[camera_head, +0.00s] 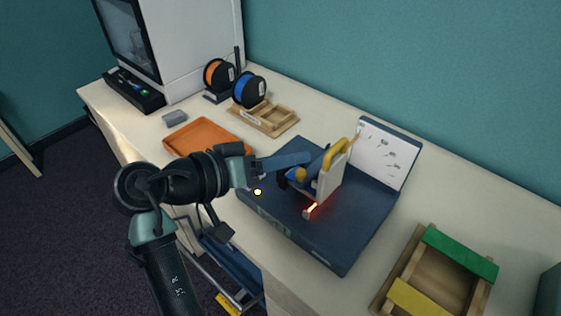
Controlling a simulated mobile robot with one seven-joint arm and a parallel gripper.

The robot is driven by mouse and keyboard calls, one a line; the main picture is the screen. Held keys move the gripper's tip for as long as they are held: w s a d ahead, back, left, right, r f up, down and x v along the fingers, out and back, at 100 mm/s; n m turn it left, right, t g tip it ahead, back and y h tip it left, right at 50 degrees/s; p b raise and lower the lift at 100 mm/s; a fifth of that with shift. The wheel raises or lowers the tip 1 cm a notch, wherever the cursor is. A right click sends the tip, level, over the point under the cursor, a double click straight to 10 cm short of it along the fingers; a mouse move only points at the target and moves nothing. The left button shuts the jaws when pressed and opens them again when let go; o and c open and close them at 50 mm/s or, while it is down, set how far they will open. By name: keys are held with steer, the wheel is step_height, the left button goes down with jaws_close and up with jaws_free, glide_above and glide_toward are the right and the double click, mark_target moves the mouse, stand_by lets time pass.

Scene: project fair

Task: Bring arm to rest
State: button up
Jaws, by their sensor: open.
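My arm reaches in from the lower left over the table's front edge. My gripper (275,166) is over the left part of a dark blue display base (345,246). One blue-grey finger shows pointing right, and the jaws are open. Right by the fingers, a small model with a pale upright panel (329,183), a yellow arch (343,150) and blue and yellow parts stands on the base. A red light glows at its foot. I cannot tell whether the gripper touches the model.
An orange tray (205,137), a wooden tray (284,128) and orange and blue spools (250,91) stand behind my arm. A white board (388,154) rises behind the model. A wooden crate (400,272) with green and yellow ends is at the right. Bare tabletop (480,213) shows behind it.

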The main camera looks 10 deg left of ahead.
steer(key=shift+s+a+r, duration=0.15)
steer(key=shift+s+a, duration=0.2)
steer(key=shift+a, duration=0.05)
